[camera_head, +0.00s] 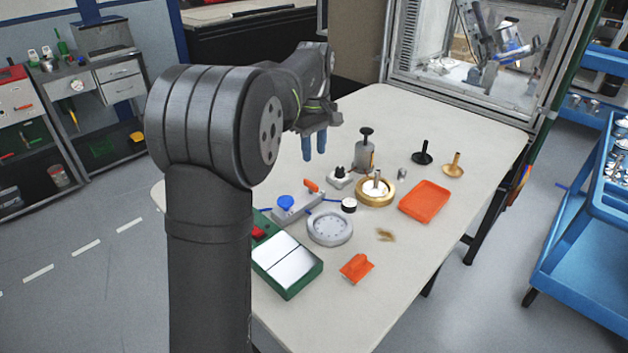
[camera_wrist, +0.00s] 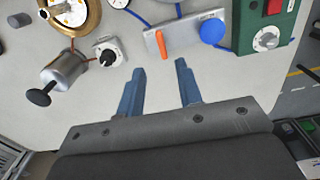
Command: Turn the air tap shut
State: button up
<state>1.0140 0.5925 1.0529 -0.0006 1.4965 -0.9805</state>
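The air tap's orange lever (camera_head: 311,186) sits on one end of a pale grey block (camera_head: 296,207), with a round blue knob (camera_head: 285,202) at the other end. In the wrist view the orange lever (camera_wrist: 162,43) lies crosswise to the long side of the block (camera_wrist: 181,38), beside the blue knob (camera_wrist: 212,31). My gripper (camera_head: 314,155) hangs above the table, behind the block in the head view. In the wrist view my gripper (camera_wrist: 160,68) has its two blue fingers well apart with nothing between them. They point towards the lever and are apart from it.
Blue hoses run from the block. A round gauge (camera_head: 330,228), a brass ring housing (camera_head: 376,190), a grey cylinder with a black knob (camera_head: 365,155) and a green box (camera_head: 288,265) stand around. An orange tray (camera_head: 425,201) lies right. Table (camera_head: 420,120) behind is mostly clear.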

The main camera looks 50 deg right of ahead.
aim_at(314, 185)
notch_tip(314, 185, down, 10)
jog(key=shift+f, duration=0.1)
dwell(0.4)
grip_shut()
